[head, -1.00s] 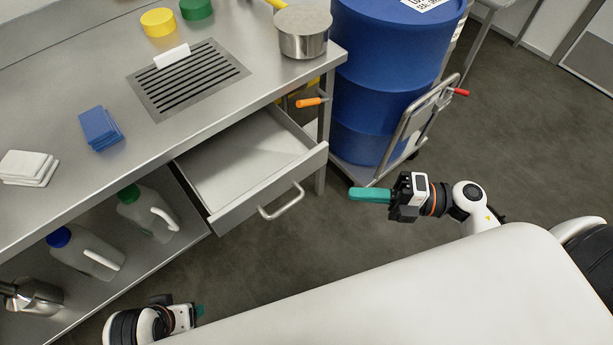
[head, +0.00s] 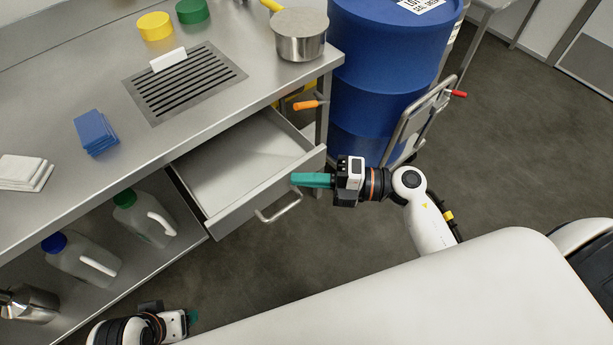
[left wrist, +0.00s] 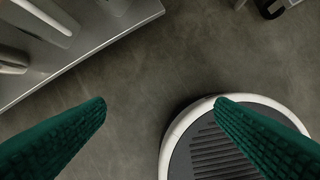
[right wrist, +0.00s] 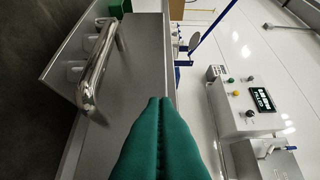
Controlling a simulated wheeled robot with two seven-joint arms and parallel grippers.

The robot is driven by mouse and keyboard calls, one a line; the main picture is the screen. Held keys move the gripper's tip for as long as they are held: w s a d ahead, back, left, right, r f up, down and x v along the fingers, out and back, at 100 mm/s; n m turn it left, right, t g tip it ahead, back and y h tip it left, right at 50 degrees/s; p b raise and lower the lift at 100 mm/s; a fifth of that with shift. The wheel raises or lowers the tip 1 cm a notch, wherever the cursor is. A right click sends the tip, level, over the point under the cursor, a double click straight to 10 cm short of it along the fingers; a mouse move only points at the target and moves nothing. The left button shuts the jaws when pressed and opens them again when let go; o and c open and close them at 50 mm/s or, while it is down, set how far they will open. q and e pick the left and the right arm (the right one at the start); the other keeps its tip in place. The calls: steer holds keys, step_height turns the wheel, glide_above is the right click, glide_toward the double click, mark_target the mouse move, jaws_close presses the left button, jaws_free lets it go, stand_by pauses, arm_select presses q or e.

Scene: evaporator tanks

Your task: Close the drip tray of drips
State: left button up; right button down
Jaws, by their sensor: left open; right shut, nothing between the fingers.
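The drip tray (head: 262,188) is a grey metal drawer under the steel counter in the head view. It is pulled out, and its inside looks empty. A bar handle (head: 280,206) is on its front, and the handle also shows large in the right wrist view (right wrist: 98,68). My right gripper (head: 296,180) is shut and empty. In the head view its green fingertips are at the drawer's front panel, near the top right of the handle; I cannot tell whether they touch. My left gripper (left wrist: 160,105) is open and empty, low at the lower left of the head view, over the floor.
A blue drum (head: 390,70) on a trolley (head: 415,120) stands right of the counter. An orange-handled valve (head: 308,105) sticks out above the drawer's right end. A pot (head: 300,38), a grate (head: 185,85) and blue cloths (head: 96,132) are on the counter. Jugs (head: 85,260) stand on the lower shelf.

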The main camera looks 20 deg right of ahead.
mark_target(262, 145)
steer(key=shift+w, duration=0.15)
steer(key=shift+w+a, duration=0.15)
steer(key=shift+w, duration=0.2)
steer(key=w+a, duration=0.1)
steer(key=w, duration=0.2)
steer(key=w+a, duration=0.1)
steer(key=w, duration=0.2)
steer(key=w+a, duration=0.1)
steer(key=w, duration=0.1)
steer(key=shift+w, duration=0.4)
steer(key=w, duration=0.1)
steer(key=w+a, duration=0.1)
steer(key=w, duration=0.1)
steer(key=w+a, duration=0.1)
steer(key=w, duration=0.1)
steer(key=shift+w, duration=0.3)
arm_select(q)
steer(key=shift+v, duration=1.1)
arm_select(e)
steer(key=shift+r, duration=0.15)
arm_select(q)
steer(key=shift+s, duration=0.15)
